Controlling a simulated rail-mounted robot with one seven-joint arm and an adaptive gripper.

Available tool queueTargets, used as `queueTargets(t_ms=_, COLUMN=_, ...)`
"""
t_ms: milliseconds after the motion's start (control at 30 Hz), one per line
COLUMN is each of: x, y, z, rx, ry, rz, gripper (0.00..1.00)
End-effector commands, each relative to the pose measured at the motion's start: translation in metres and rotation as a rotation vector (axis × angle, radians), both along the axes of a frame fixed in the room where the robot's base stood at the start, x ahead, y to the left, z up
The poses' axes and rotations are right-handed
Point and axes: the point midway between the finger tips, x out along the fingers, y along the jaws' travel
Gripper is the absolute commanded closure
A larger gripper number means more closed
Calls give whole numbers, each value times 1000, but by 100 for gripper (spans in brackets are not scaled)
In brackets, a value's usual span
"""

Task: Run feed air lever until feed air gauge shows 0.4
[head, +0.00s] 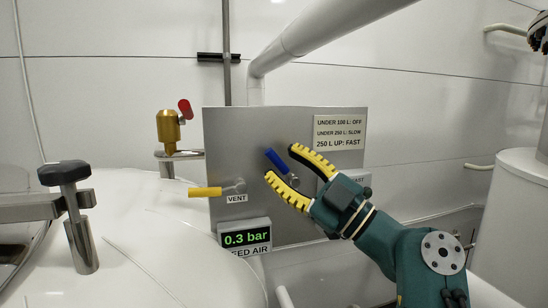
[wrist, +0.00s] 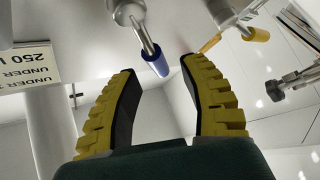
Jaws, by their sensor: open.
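The feed air gauge (head: 246,237) reads 0.3 bar; the first letter of its label is hidden. A lever with a blue handle (head: 276,160) sits on the grey panel above the gauge, its handle slanting up to the left. I see no readable label for it. The blue handle tip also shows in the wrist view (wrist: 155,60). My gripper (head: 279,162) is open, with its two yellow ridged fingers on either side of the blue handle. I cannot tell whether either finger touches it. In the wrist view the gripper (wrist: 158,65) has the blue tip between its fingertips.
A yellow lever (head: 205,192) marked VENT points left beside the blue one. A brass valve with a red handle (head: 185,109) stands left of the panel (head: 235,135). A sign (head: 340,131) is at upper right. A white tank (head: 150,215) with a black-knobbed clamp (head: 64,173) fills the left.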

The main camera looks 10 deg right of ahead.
Motion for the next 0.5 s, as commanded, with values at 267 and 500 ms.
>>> queueTargets(t_ms=267, x=-45, y=-42, z=-31, rx=1, ry=2, rz=-3, gripper=56)
queueTargets(t_ms=500, x=-60, y=-53, z=-39, rx=1, ry=1, rz=0, gripper=56)
